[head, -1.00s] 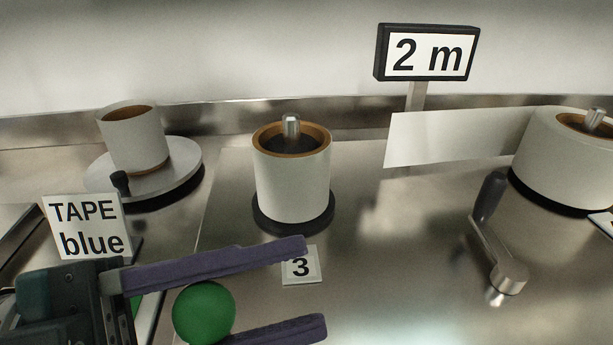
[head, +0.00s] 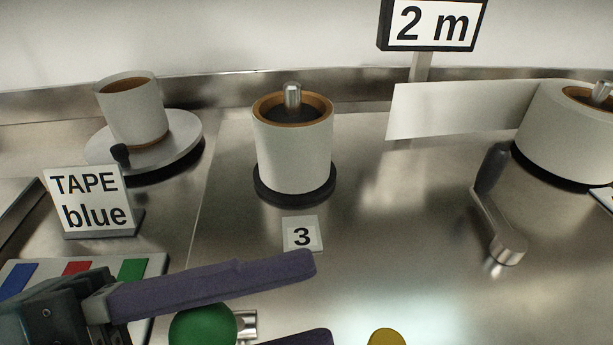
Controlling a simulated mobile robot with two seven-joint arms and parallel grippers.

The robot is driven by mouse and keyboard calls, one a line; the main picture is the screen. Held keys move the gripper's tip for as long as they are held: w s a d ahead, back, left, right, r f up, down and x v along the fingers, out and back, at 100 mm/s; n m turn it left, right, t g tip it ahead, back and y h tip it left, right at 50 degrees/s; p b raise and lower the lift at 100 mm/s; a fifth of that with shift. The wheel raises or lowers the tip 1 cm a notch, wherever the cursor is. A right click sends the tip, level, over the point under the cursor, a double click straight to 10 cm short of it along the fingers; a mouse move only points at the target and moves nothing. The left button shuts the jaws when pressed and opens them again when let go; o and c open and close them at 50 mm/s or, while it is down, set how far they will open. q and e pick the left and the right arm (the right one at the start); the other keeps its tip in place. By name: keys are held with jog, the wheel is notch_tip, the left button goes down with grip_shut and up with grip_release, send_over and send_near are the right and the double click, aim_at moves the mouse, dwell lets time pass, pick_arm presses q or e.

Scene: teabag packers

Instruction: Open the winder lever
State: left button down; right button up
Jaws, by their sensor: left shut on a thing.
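My left gripper (head: 320,300) comes in from the lower left with its two purple fingers around a green ball knob (head: 203,328). It is shut on this knob. A short metal piece (head: 247,325) shows just right of the knob; how they join is hidden. The lower finger and the knob are cut by the bottom edge of the head view. A crank with a dark handle (head: 491,170) lies at the right, apart from the gripper. Which part is the winder lever is not marked. My right gripper is not in view.
A white roll (head: 293,155) stands behind a "3" label (head: 302,236). A tape roll (head: 134,112) on a disc is at left, behind a "TAPE blue" sign (head: 90,200). A "2 m" display (head: 433,25) is at the back. A yellow ball (head: 387,338) shows at the bottom.

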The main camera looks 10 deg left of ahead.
pick_arm(q)
jog(key=shift+c, duration=2.3)
grip_release()
jog(key=shift+s+a+f, duration=0.1)
jog(key=shift+s+a+f, duration=0.15)
jog(key=shift+a, duration=0.15)
jog(key=b+v, duration=0.1)
jog(key=v, duration=0.6)
jog(key=shift+s+a, duration=0.2)
jog(key=shift+a, duration=0.15)
jog(key=shift+s+a, duration=0.2)
jog(key=shift+a, duration=0.4)
